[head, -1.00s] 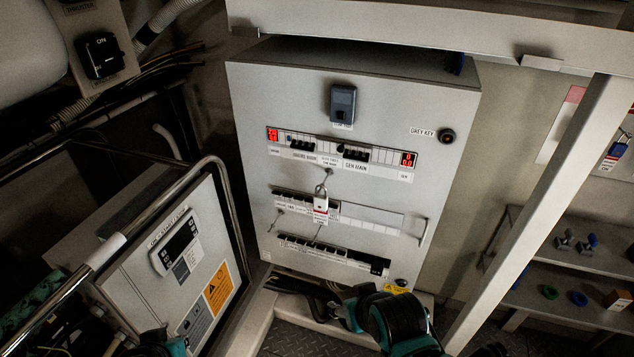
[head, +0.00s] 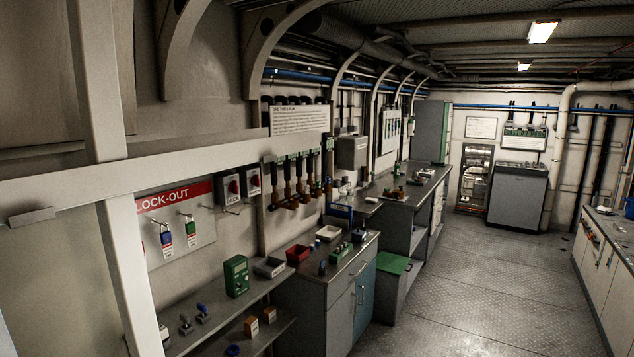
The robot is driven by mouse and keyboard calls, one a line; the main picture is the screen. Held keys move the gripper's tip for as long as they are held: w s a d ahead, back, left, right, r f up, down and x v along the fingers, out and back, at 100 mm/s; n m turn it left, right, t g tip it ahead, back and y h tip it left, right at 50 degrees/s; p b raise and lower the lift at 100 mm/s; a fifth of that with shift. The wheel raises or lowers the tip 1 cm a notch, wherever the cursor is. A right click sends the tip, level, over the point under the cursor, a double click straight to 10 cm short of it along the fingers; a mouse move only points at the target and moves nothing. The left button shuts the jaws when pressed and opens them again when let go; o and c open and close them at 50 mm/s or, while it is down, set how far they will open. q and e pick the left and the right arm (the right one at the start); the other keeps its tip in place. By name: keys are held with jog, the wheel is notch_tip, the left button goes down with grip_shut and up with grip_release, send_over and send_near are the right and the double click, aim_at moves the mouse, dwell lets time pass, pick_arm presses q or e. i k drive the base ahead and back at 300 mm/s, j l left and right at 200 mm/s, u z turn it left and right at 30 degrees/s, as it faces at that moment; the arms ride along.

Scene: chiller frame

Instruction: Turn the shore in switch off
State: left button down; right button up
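The grey switch panel with the shore-in switch is not in the head view now. Neither of my grippers is in view. No switch labelled shore in can be read in this view.
A white frame post (head: 122,240) and beam stand close at the left. A shelf (head: 215,312) with small parts, a grey cabinet (head: 312,300) and a long workbench (head: 400,203) line the left wall. The patterned floor (head: 480,280) is clear in the middle.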

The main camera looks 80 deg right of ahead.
aim_at(255, 180)
jog(key=z, duration=2.1)
jog(key=i, duration=0.15)
jog(key=l+z, duration=0.05)
